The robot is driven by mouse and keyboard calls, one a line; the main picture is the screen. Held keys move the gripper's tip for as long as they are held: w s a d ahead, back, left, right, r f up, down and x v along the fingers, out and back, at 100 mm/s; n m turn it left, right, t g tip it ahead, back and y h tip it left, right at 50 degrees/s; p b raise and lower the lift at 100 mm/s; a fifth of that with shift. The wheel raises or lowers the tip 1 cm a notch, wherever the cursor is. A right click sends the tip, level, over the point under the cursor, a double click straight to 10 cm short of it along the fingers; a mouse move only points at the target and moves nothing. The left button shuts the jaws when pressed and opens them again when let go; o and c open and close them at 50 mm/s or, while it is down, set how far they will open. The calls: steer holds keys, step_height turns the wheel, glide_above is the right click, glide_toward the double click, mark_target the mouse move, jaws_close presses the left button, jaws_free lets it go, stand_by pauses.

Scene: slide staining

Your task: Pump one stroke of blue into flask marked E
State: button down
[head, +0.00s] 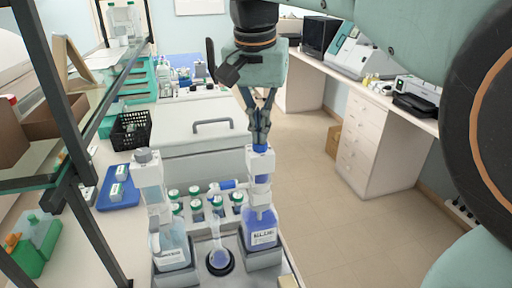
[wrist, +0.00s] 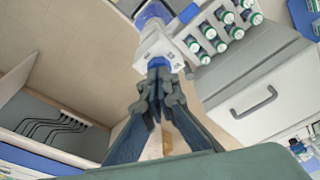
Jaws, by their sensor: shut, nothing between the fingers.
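The blue dispenser is a bottle of blue liquid (head: 262,228) with a white pump head (head: 260,165) and a blue top (head: 260,149). Its spout (head: 228,184) points left, above a small flask (head: 219,258) standing in a black ring. The flask looks bluish inside; no letter on it can be read. My gripper (head: 261,140) is shut and empty, pointing down, with its tips at the dispenser's blue top. In the wrist view the shut fingertips (wrist: 158,72) meet the blue top (wrist: 157,62); whether they press on it cannot be told.
A second dispenser (head: 150,180) with a pale bottle (head: 170,250) stands left of the flask. Several green-capped bottles (head: 195,204) stand in a row behind the flask. A blue tray (head: 118,195) and a black basket (head: 131,130) are at the left. Open floor lies to the right.

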steer(key=shift+f, duration=0.15)
stand_by(0.4)
steer(key=shift+w+p+v, duration=0.2)
steer(key=shift+p+v, duration=0.7)
steer(key=shift+v, duration=0.05)
steer(key=shift+w+p+v, duration=0.2)
steer(key=shift+p+v, duration=0.7)
steer(key=shift+d, duration=0.1)
steer(key=p+v, duration=0.2)
steer(key=w+p+v, duration=0.1)
steer(key=p+v, duration=0.1)
steer(key=v, duration=0.1)
steer(key=shift+d+p, duration=0.15)
steer(key=shift+p, duration=0.2)
